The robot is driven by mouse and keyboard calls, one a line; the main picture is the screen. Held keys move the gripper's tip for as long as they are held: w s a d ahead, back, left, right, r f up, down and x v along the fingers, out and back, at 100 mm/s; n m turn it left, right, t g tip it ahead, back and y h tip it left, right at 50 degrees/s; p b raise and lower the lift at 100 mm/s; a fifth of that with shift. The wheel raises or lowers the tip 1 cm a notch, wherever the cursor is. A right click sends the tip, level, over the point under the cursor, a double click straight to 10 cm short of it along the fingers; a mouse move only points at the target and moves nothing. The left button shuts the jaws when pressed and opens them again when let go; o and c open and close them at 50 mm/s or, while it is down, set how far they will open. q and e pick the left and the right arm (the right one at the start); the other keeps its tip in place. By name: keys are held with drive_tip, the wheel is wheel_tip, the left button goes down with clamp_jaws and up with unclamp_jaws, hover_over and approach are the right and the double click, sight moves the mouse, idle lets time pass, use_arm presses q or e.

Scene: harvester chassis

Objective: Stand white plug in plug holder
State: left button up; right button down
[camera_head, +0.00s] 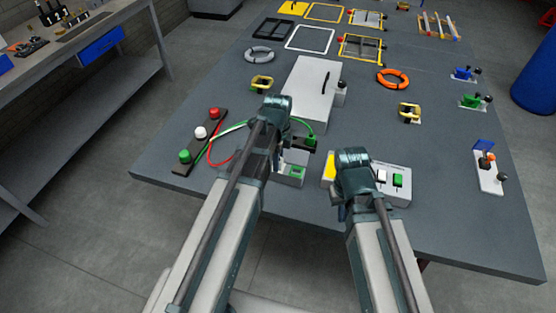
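A dark strip (203,141) lies at the left of the table with a red cap, a white cap (200,131) and a green cap on it. Red, green and pale cables run from near it toward my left arm. I cannot tell which piece is the white plug or whether this strip is the plug holder. A grey box (397,199) at the right carries one white block (381,176) and one green block. My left gripper (277,104) is over the table's middle, and my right gripper (352,158) is beside the grey box. Their fingers are hidden by my wrists.
A small box with a green face (293,171) and a dark green piece (311,142) sit right of my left arm. A large pale box (312,88) stands behind. An orange ring (393,79) and a joystick panel (488,171) lie right. The front right table is clear.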

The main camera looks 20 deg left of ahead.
use_arm(q)
drive_tip(key=shift+f, duration=0.1)
use_arm(e)
drive_tip(key=shift+f, duration=0.1)
use_arm(q)
clamp_jaws()
